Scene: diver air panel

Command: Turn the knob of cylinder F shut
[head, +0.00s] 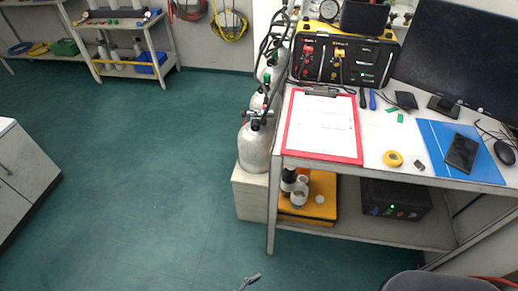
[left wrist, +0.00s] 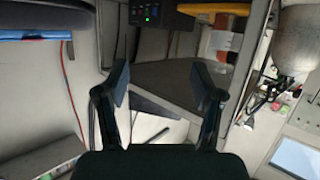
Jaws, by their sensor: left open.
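Several grey gas cylinders stand in a row at the left end of the workbench. The nearest cylinder (head: 255,152) has a metal valve (head: 258,115) on top, and green and red parts show around the valves behind it. I cannot read any letter, so I cannot tell which is cylinder F or how its knob is set. In the left wrist view a rounded grey cylinder body (left wrist: 308,42) shows at the upper right. My left gripper (left wrist: 162,86) is open and empty, with its fingers apart and away from the cylinders. My right gripper is not in view.
The floor left of the cylinders is clear.

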